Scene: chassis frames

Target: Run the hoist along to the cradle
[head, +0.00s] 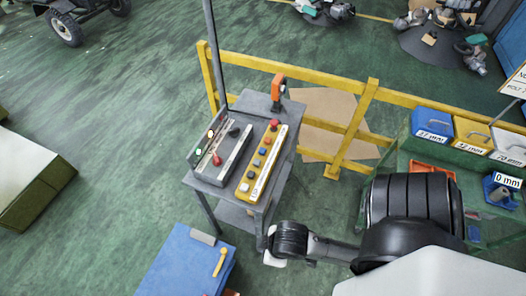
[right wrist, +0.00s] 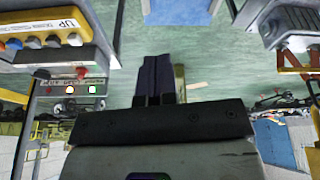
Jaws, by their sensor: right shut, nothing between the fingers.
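A grey control stand (head: 262,104) stands left of centre in the head view. On it lie a yellow pendant (head: 263,166) with a row of coloured buttons and a grey box (head: 224,154) with a black knob, a red knob and lit lamps. The right wrist view shows the pendant's end marked "UP" (right wrist: 67,24) and the box with its lamps (right wrist: 80,90) at upper left. My right gripper (right wrist: 157,62) is shut and empty, apart from both, beside the stand's near right corner. My left gripper is out of view. I cannot make out the hoist or cradle.
A yellow railing (head: 320,77) runs behind the stand. A green bench with blue (head: 432,122) and yellow bins is at right. Green floor at left is mostly clear.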

